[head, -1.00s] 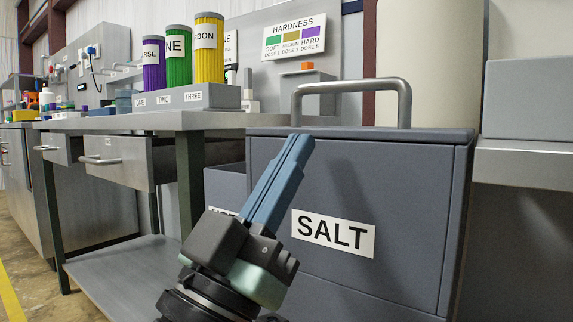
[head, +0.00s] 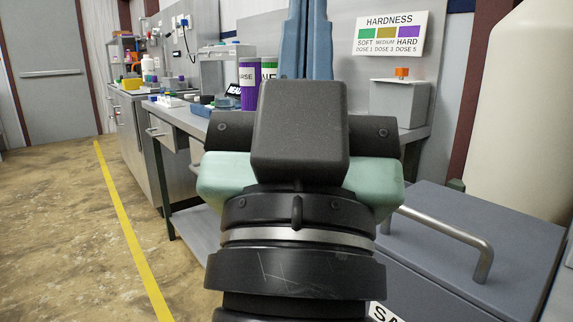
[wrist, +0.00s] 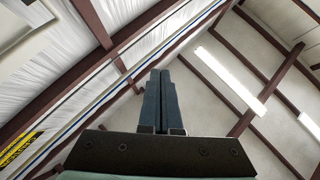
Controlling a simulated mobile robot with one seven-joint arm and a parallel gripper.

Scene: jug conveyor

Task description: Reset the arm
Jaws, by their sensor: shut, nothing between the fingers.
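My gripper (head: 307,40) stands upright in the middle of the head view, its blue fingers pointing up. In the wrist view the fingers of my gripper (wrist: 160,78) lie side by side, shut and empty, against the ceiling. The gripper touches nothing. Its body hides part of the workbench behind it.
A grey salt bin (head: 480,215) with a metal handle (head: 440,235) is close at the lower right. A steel workbench (head: 190,122) with purple and green canisters stands behind. A hardness sign (head: 390,36) hangs on the wall. Open floor (head: 60,220) with a yellow line lies left.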

